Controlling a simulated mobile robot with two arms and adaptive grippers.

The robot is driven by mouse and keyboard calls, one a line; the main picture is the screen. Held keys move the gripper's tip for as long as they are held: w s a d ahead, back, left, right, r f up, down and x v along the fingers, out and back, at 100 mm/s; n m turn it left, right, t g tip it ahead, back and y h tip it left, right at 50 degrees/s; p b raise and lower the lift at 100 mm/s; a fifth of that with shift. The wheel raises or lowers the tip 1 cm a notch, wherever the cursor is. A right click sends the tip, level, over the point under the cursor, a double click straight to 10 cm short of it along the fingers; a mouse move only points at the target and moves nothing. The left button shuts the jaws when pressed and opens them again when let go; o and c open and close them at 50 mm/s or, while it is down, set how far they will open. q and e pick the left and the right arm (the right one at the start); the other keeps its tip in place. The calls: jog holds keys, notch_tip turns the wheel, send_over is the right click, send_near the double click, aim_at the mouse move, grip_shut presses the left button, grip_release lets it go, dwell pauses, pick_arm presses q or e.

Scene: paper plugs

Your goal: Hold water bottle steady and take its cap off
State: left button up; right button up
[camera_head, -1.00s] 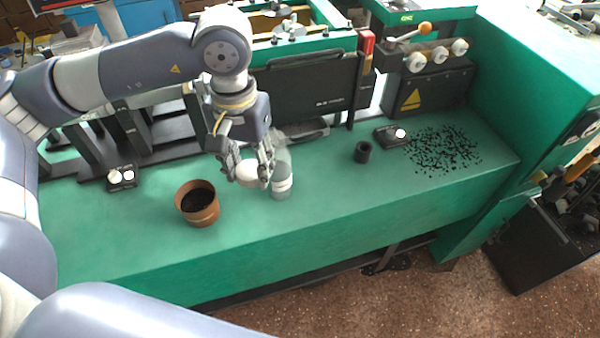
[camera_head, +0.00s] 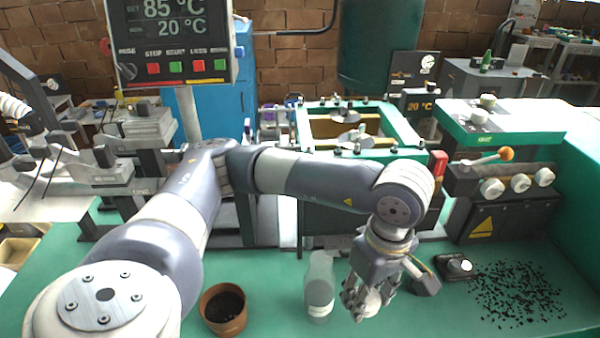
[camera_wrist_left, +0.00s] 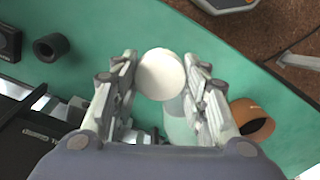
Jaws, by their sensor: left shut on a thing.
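In the left wrist view the cap (camera_wrist_left: 160,74) sits between the fingertips (camera_wrist_left: 160,80). A pale part of the bottle (camera_wrist_left: 178,127) shows beyond it, partly hidden by a finger. The cap appears apart from the bottle. My right gripper is not in view, and nothing visible holds the bottle.
A brown pot (camera_head: 223,312) with dark contents stands left of the bottle. Black granules (camera_head: 515,292) lie scattered at the right, by a small black box with a white knob (camera_head: 457,266). A dark ring (camera_wrist_left: 50,47) shows in the wrist view. Machines line the back.

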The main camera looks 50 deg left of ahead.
pick_arm(q)
jog(key=n, duration=0.1)
jog(key=f+n, duration=0.1)
jog(key=n, duration=0.1)
jog(key=shift+s+d+f+n, duration=0.15)
jog(key=shift+s+n, duration=0.15)
jog(key=shift+s, duration=0.1)
jog(key=n, duration=0.1)
jog(key=s+f+n, duration=0.1)
jog(key=n, duration=0.1)
jog(key=shift+d+n, duration=0.2)
jog(key=shift+n, duration=0.1)
jog(key=s+f+n, duration=0.1)
jog(key=n, duration=0.4)
jog(key=s+d+f+n+b, duration=0.1)
jog(key=n, duration=0.4)
jog(key=s+f+n, duration=0.1)
jog(key=n, duration=0.5)
jog(key=shift+s+d+f+b, duration=0.2)
jog(key=shift+s+f+b, duration=0.15)
jog(key=shift+s+b, duration=0.05)
jog(key=n, duration=0.3)
jog(key=s+f+n, duration=0.1)
jog(key=n, duration=0.1)
jog(key=s+n, duration=0.1)
jog(key=n, duration=0.2)
jog(key=shift+d+f+n, duration=0.2)
jog(key=shift+d+n, duration=0.1)
